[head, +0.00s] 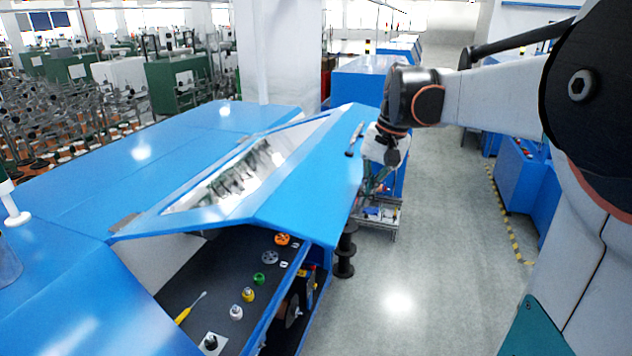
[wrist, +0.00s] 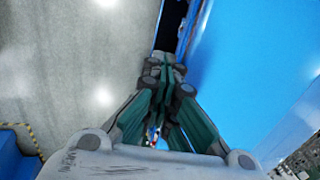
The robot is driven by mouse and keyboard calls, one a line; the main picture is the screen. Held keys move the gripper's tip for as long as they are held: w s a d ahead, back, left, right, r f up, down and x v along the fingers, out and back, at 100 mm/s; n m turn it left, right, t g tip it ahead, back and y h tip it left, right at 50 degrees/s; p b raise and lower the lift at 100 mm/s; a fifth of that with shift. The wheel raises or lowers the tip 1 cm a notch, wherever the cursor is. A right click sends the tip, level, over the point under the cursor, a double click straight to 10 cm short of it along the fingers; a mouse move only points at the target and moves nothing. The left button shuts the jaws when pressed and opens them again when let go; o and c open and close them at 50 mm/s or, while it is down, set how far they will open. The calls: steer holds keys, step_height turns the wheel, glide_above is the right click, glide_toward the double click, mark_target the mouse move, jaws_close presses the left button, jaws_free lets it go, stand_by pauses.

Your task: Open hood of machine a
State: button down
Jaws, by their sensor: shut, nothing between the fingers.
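The blue machine's hood (head: 310,185), with a clear window (head: 232,178), slopes over the machine in the head view. A gap shows under its near end, above a dark panel; I cannot tell how far it is raised. My gripper (head: 370,183) is at the hood's far right edge, its tips partly hidden there. In the wrist view my gripper (wrist: 166,66) has its fingers together, with nothing seen between the tips. The blue hood surface (wrist: 250,60) lies just right of the fingers; I cannot tell if they touch it.
The dark panel (head: 215,265) carries several coloured pulleys and a yellow screwdriver (head: 190,308). A black spool stack (head: 345,252) and a small cart (head: 380,218) stand right of the machine. The grey aisle floor (head: 430,230) is open; more blue machines (head: 525,175) line its right.

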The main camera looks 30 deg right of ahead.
steer(key=s+d+b+x, duration=0.1)
steer(key=b+x, duration=0.3)
steer(key=x, duration=0.2)
steer(key=shift+s+d+t+y, duration=0.3)
steer(key=shift+s+t, duration=0.05)
steer(key=shift+t, duration=0.05)
steer(key=shift+f, duration=0.1)
stand_by(0.7)
